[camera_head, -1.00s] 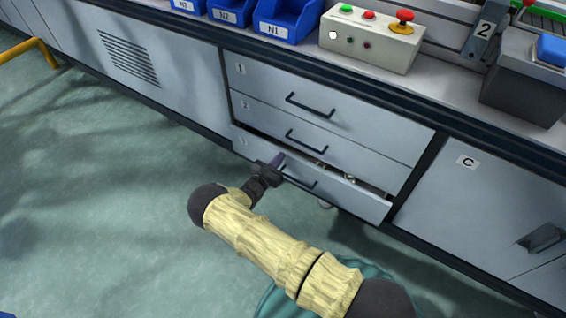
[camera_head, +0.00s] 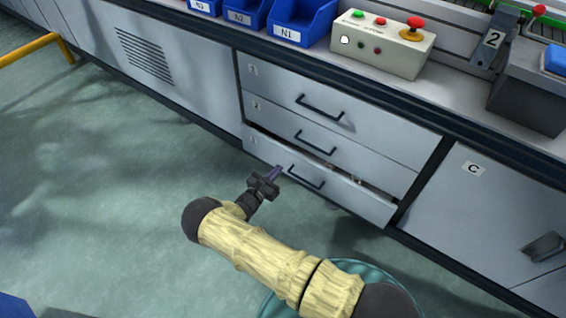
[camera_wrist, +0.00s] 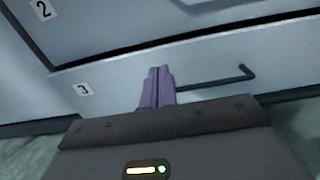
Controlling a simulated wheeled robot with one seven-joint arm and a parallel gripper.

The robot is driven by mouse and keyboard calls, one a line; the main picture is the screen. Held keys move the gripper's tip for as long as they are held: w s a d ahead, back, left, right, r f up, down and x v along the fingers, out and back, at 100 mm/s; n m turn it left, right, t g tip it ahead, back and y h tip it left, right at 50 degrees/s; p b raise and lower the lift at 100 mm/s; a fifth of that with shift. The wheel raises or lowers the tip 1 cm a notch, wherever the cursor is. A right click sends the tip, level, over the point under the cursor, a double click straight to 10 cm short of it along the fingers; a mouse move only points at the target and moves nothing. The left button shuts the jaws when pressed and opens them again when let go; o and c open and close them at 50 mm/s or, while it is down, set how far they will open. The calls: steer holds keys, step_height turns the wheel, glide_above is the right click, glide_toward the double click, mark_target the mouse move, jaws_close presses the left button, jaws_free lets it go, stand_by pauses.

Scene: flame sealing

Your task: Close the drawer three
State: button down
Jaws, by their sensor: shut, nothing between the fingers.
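Drawer three (camera_head: 320,183) is the lowest grey drawer of the bank and stands partly open. A dark gap with a few small things inside shows along its top edge. Its dark bar handle (camera_head: 306,177) also shows in the wrist view (camera_wrist: 215,83). The number 3 label (camera_wrist: 83,89) is on the left of its front. My gripper (camera_head: 277,172) is shut and empty, its purple fingers (camera_wrist: 157,86) together. They point at the drawer front between the label and the handle. I cannot tell whether they touch it.
Drawer two (camera_head: 325,140) and drawer one (camera_head: 330,100) above are shut. Cabinet C (camera_head: 490,215) stands at the right. The worktop carries blue bins (camera_head: 303,22) and a button box (camera_head: 384,46). The green floor in front is open; a yellow rail (camera_head: 30,47) stands far left.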

steer(key=p+v, duration=0.1)
steer(key=v, duration=0.5)
steer(key=shift+s+a+p, duration=0.2)
steer(key=shift+s+p, duration=0.1)
steer(key=c, duration=2.1)
jaws_free()
steer(key=o, duration=0.3)
steer(key=f+m+g+h+b, duration=0.1)
steer(key=m+g+b, duration=0.1)
steer(key=m, duration=0.5)
steer(key=s+f+m+g+h+b, duration=0.1)
steer(key=m+g+b, duration=0.1)
steer(key=m, duration=0.5)
steer(key=s+a+f+m+g+b, duration=0.1)
steer(key=m+g+b, duration=0.1)
steer(key=m, duration=0.5)
steer(key=shift+s+f+m+g+h+b, duration=0.15)
steer(key=shift+s+m+g+h+b, duration=0.2)
steer(key=shift+b, duration=0.3)
steer(key=shift+w, duration=0.15)
